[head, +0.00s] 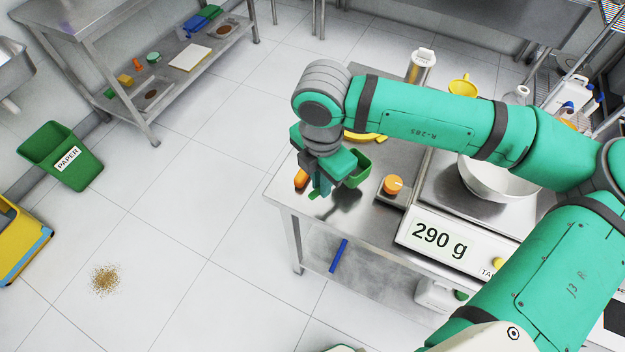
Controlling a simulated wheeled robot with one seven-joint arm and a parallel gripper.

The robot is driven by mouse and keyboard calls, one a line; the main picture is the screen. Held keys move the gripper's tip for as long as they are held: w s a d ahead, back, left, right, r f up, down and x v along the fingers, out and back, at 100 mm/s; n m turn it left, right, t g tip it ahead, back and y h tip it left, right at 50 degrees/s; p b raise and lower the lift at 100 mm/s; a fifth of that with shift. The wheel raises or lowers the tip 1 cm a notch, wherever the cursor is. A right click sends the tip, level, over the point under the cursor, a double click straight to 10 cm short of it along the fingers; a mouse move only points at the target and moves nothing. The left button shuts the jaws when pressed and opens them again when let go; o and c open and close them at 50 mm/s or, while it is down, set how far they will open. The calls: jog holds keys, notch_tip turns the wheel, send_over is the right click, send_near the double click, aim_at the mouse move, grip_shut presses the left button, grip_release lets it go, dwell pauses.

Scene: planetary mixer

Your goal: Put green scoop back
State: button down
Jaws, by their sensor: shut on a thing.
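The green scoop (358,170) shows its dark green bowl just right of my gripper (321,187), over the left part of the steel table (300,207). My gripper points down and is shut on the scoop; its handle is mostly hidden by the fingers. A dark shadow or reflection lies on the tabletop below and right of the fingers. I cannot tell whether the scoop touches the table.
An orange item (301,178) lies close left of the gripper, and a yellow item (373,137) lies behind it. A scale (441,240) reading 290 g carries a white bowl (497,183). An orange knob (393,184) stands between. Spilled grains (105,279) lie on the floor.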

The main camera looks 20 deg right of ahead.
jog(key=shift+w+f, duration=0.3)
jog(key=shift+f, duration=0.05)
jog(key=f, duration=0.1)
jog(key=w+f, duration=0.1)
jog(key=f, duration=0.1)
jog(key=shift+d+f, duration=0.1)
jog(key=shift+s+f, duration=0.15)
jog(key=shift+f, duration=0.05)
jog(key=shift+s, duration=0.15)
jog(key=c, duration=1.8)
grip_release()
jog(key=shift+f, duration=0.1)
